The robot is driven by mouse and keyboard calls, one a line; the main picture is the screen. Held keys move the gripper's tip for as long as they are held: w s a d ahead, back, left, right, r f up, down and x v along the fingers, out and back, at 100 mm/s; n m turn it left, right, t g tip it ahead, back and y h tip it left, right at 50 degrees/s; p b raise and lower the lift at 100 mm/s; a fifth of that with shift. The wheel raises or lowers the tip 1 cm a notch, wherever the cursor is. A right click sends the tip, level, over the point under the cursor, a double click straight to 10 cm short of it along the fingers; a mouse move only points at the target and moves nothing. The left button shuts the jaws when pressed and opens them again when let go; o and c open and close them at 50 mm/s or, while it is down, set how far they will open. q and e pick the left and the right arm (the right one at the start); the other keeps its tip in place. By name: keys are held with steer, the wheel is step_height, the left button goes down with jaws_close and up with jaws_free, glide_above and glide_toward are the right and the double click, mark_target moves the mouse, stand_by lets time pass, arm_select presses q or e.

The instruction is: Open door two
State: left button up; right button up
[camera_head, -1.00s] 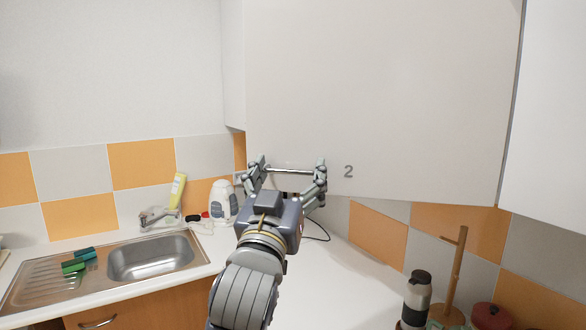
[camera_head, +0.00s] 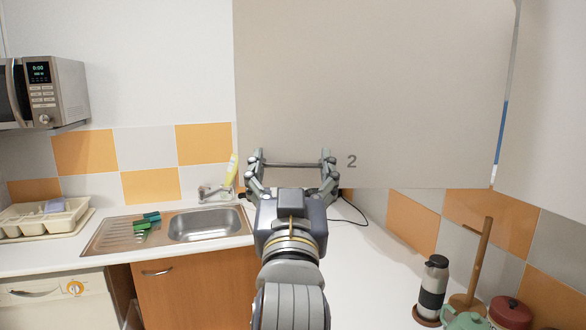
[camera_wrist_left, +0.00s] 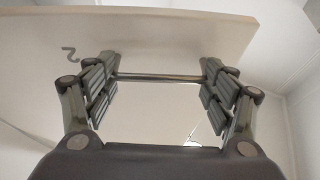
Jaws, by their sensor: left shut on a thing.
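Door two (camera_head: 380,90) is a pale upper cabinet door marked with a grey "2", and it fills the upper middle of the head view. Its bar handle (camera_head: 292,164) runs level near the lower left edge. My left gripper (camera_head: 292,163) is shut on the handle, with one finger at each end of the bar. In the left wrist view the door (camera_wrist_left: 170,30) shows at a tilt, with the bar (camera_wrist_left: 158,77) between the fingers. My right gripper is not in view.
A microwave (camera_head: 45,92) hangs at the upper left. Below are a dish rack (camera_head: 40,222), a sink (camera_head: 205,224) and a tap. A flask (camera_head: 432,288), a wooden stand (camera_head: 478,262) and a red pot (camera_head: 510,312) stand at the right.

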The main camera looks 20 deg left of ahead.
arm_select(q)
steer(key=shift+r, duration=0.25)
steer(key=o, duration=1.2)
steer(key=shift+o, duration=0.2)
steer(key=shift+s+d, duration=0.1)
steer(key=shift+s, duration=0.05)
steer(key=shift+f, duration=0.1)
glide_toward(292, 87)
steer(key=x, duration=0.5)
steer(key=shift+w, duration=0.2)
